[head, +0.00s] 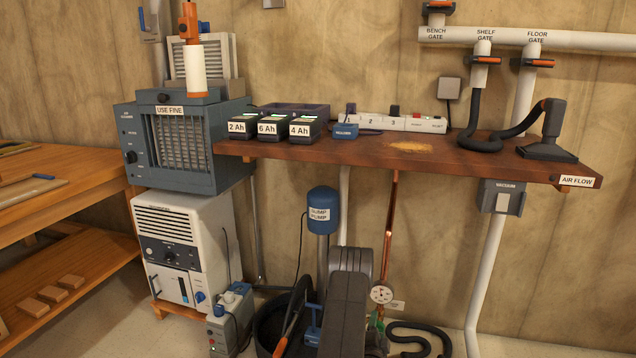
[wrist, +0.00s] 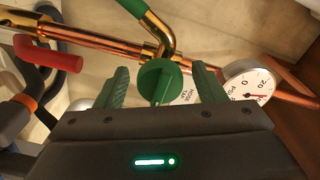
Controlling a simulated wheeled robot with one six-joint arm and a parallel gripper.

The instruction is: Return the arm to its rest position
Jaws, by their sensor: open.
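My gripper (wrist: 160,82) is open in the wrist view, with its two green fingers apart. A green tap handle (wrist: 158,76), on a brass fitting of the copper pipe, lies between the fingers in that view. A gap shows on each side of the handle, and nothing is held. I cannot tell how deep the handle sits between the fingers. In the head view my dark arm (head: 346,312) reaches low and forward under the shelf. It hides most of the tap and my gripper there.
A pressure gauge (head: 382,293) is close right of the tap; it also shows in the wrist view (wrist: 250,86). A red handle (wrist: 48,53) is at left there. The wooden shelf (head: 350,150) overhangs the arm. A blue sump pump (head: 323,205) and black hose (head: 425,338) flank it.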

